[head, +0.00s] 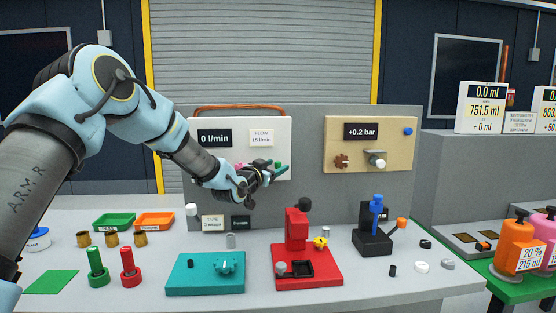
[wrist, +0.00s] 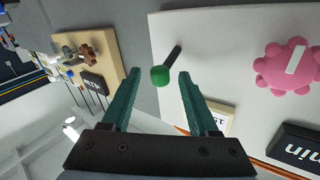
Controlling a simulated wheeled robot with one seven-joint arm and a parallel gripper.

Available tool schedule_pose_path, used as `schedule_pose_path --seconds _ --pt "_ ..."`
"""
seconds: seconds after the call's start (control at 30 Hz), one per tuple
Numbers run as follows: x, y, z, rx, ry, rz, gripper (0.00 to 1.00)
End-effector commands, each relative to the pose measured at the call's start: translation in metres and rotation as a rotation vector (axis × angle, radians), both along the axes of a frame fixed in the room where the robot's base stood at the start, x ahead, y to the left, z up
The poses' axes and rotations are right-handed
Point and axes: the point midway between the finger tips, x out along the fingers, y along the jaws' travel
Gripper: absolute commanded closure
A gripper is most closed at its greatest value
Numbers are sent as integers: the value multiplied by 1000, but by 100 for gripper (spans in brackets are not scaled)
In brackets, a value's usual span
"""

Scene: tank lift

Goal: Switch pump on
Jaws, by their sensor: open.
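A small lever with a black stem and a green ball tip (wrist: 160,76) stands on the white panel (wrist: 225,35) in the wrist view. I see no label that names it as the pump switch. My gripper (wrist: 159,80) is open, with its two dark green fingers on either side of the green ball and apart from it. In the head view my gripper (head: 277,170) is in front of the white panel (head: 275,128) and hides the lever. The panel's flow display (head: 215,138) reads 0 l/min.
A pink knob (wrist: 285,66) is on the same panel, beside the lever. A tan panel (head: 345,130) with a +0.2 bar display (head: 361,131) is to the right. A red stand (head: 297,228) and a teal base (head: 205,275) stand on the bench below.

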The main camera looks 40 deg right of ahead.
Motion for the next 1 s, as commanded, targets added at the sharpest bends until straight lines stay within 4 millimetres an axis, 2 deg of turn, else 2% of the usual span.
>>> schedule_pose_path --seconds 0.2,0.53,1.0 --pt "5 -18 1 0 0 0 40" --pt "6 -19 0 0 0 0 41" --pt "6 -19 0 0 0 0 94"
